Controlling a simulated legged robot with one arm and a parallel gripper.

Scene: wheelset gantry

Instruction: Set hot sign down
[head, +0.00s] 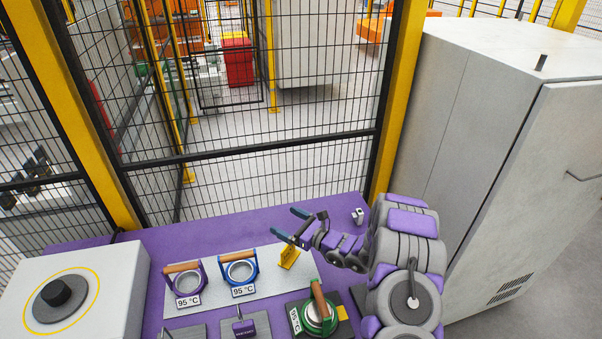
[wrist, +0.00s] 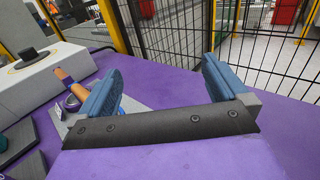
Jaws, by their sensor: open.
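The hot sign, a small yellow sign (head: 289,257), stands upright on the right part of the pale plate (head: 272,283), beside the blue-framed pot. In the head view my gripper (head: 291,224) is just above and behind it, with its two blue fingers spread apart. In the wrist view the open fingers (wrist: 160,85) have only purple table between them, and I cannot see the sign there. My gripper looks apart from the sign, but the exact gap is hard to tell.
A purple-framed pot (head: 185,285) and a blue-framed pot (head: 240,274) with 95 °C labels stand on the plate. A green pot (head: 318,315) is nearer. A box with a black knob (head: 57,292) is left; mesh fence behind; grey cabinet (head: 490,130) right.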

